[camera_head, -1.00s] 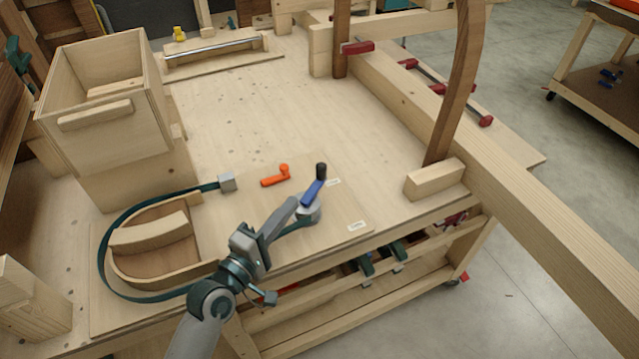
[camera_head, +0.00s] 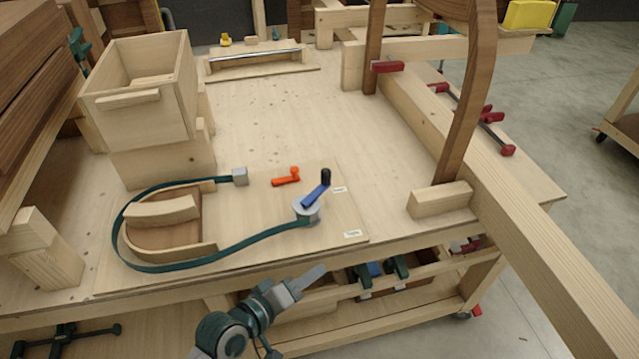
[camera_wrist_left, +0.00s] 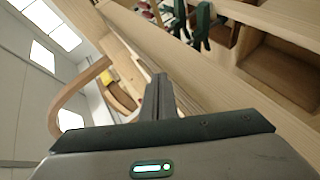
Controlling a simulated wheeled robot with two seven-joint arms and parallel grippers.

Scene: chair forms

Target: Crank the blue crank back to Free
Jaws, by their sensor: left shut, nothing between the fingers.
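The blue crank (camera_head: 315,195) sits on a round grey hub (camera_head: 307,212) on the wooden board. Its arm points up and to the right, with a black knob (camera_head: 325,176) at its end beside the upper of two small white labels (camera_head: 339,189). The lettering is too small to read. A green strap (camera_head: 255,241) runs from the hub around a curved wooden form. My left gripper (camera_head: 314,275) is shut and empty, in front of the bench edge and apart from the crank. The left wrist view shows its closed fingers (camera_wrist_left: 158,97). My right gripper is not in view.
An orange crank-like handle (camera_head: 286,177) lies left of the blue crank. The lower white label (camera_head: 352,234) is near the board's front corner. A wooden block (camera_head: 440,199) and a long beam (camera_head: 560,250) bound the right side. A shelf with clamps (camera_head: 396,267) is below.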

